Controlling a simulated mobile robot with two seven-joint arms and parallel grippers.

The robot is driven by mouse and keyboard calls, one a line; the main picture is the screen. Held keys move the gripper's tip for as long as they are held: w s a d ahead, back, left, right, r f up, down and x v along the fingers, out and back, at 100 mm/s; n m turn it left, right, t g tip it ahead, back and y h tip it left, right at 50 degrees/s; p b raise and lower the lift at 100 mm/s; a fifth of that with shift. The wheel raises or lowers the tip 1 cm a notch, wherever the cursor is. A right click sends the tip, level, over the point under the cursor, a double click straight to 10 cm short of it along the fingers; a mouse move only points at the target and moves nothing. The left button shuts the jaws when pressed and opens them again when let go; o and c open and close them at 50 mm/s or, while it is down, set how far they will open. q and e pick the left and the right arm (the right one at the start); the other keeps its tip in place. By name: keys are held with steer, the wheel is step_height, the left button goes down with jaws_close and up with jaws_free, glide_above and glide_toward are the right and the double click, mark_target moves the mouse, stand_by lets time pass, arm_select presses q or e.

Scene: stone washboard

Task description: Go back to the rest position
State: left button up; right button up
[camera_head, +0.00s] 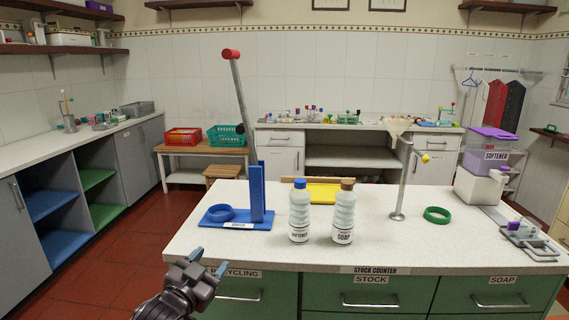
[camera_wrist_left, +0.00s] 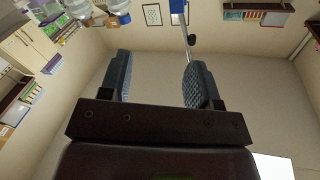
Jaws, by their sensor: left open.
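My left gripper (camera_head: 209,261) is low at the front left of the counter in the head view, below the blue stand. Its two bluish fingers are spread and nothing is between them. My right gripper is in neither view.
A stone-topped counter (camera_head: 400,255) bears a blue stand (camera_head: 256,195) with a red-tipped lever, a blue-capped bottle (camera_head: 299,215), a brown-capped bottle (camera_head: 343,215), a green ring (camera_head: 437,215) and a grey post (camera_head: 402,180). Red floor (camera_head: 120,265) is clear on the left.

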arm_select(q)
steer(key=s+a+f+n+g+y, duration=0.2)
steer(key=s+a+f, duration=0.1)
steer(key=s+f, duration=0.6)
steer(key=s+a+f+n+g+y, duration=0.2)
steer(key=s+a+f, duration=0.2)
steer(key=s+f, duration=0.5)
steer(key=s+a+f+n+g+y, duration=0.2)
steer(key=s+a+f, duration=0.2)
steer(key=s+f, duration=0.5)
steer(key=s, duration=0.4)
steer(key=shift+s+a+f+n, duration=0.15)
steer(key=shift+s+f+n, duration=0.05)
steer(key=shift+s+n, duration=0.15)
